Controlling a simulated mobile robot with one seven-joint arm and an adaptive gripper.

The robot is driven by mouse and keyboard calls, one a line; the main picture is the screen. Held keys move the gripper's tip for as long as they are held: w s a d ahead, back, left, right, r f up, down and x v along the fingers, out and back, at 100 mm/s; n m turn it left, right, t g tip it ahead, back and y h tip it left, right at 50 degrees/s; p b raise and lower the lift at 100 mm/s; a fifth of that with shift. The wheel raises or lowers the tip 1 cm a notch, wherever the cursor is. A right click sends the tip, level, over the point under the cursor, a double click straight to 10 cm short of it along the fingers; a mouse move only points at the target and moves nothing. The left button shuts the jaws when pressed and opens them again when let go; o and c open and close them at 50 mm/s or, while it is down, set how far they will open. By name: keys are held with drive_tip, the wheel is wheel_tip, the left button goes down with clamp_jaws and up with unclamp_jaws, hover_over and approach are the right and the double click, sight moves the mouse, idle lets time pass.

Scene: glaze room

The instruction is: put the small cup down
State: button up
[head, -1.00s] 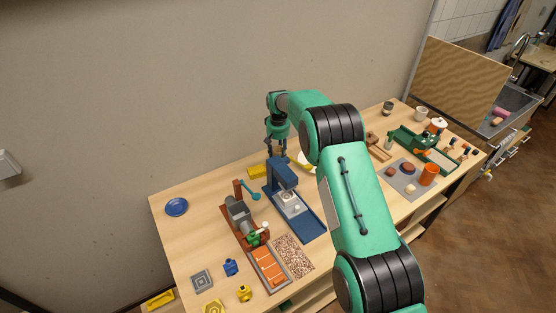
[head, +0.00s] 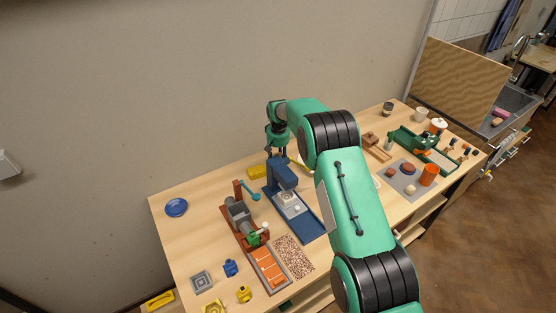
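My gripper (head: 279,150) points down at the back of the table, just behind the blue press-like stand (head: 284,177). Its fingertips are partly hidden by that stand, so I cannot tell whether it is open or shut, and I see no cup clearly in it. Two small cups stand at the far right back of the table: a dark grey one (head: 387,109) and a pale one (head: 421,115). Both are well away from my gripper. I cannot tell which cup is the small cup of the task.
A yellow block (head: 257,172) lies left of the gripper. A brown-and-grey device (head: 240,216) with a teal lever stands nearer. A blue plate (head: 176,207) lies at left, with bare wood around it. My arm hides the table's middle. A green-framed tool (head: 424,147) stands right.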

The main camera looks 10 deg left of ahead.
drive_tip(key=shift+f, duration=0.15)
drive_tip(key=o, duration=1.3)
drive_tip(key=r, duration=0.8)
drive_tip(key=s+r, duration=0.1)
drive_tip(key=r, duration=0.3)
drive_tip(key=shift+d+r, duration=0.15)
drive_tip(key=shift+w, duration=0.1)
